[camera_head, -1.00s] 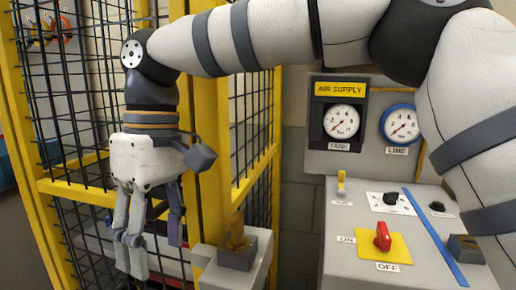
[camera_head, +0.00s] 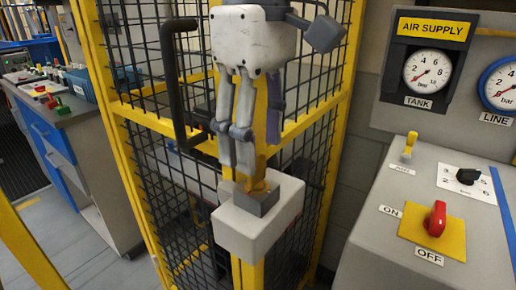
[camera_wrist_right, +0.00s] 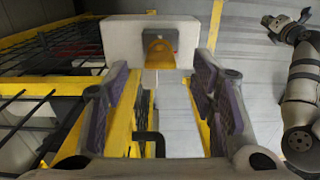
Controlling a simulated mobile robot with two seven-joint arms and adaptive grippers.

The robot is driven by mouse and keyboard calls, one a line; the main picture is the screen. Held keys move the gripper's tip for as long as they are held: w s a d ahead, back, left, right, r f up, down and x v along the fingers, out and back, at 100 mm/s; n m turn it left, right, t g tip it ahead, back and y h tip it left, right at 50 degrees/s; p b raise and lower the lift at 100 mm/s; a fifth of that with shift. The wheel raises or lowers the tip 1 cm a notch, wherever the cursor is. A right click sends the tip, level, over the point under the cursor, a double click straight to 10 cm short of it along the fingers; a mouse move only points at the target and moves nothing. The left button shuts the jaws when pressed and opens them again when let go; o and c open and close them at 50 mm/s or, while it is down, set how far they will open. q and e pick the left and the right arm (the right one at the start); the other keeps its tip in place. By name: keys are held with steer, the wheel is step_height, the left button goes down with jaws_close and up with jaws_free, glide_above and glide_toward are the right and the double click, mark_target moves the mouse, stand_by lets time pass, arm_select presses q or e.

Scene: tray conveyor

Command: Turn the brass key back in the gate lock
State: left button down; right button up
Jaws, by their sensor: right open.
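The brass key (camera_head: 259,188) stands in the dark grey gate lock (camera_head: 262,204), on top of a pale box (camera_head: 278,220) at the gate post. My right gripper (camera_head: 250,155) points down just above and behind the key, open. In the right wrist view, its two purple-padded fingers (camera_wrist_right: 163,105) are spread apart, and the key (camera_wrist_right: 158,48) shows ahead of them, between their lines, not gripped. The lock (camera_wrist_right: 178,36) is partly hidden by the key there. My left gripper (camera_wrist_right: 287,22) appears small at the top right of the wrist view; its jaws are unclear.
The yellow-framed mesh gate (camera_head: 122,150) with a black handle (camera_head: 172,90) stands left of and behind the right gripper. A control panel (camera_head: 385,245) with a red switch (camera_head: 435,219) and gauges is at the right. A workbench (camera_head: 75,115) stands at far left.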

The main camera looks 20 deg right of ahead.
mark_target(257, 180)
steer(key=shift+f, duration=1.8)
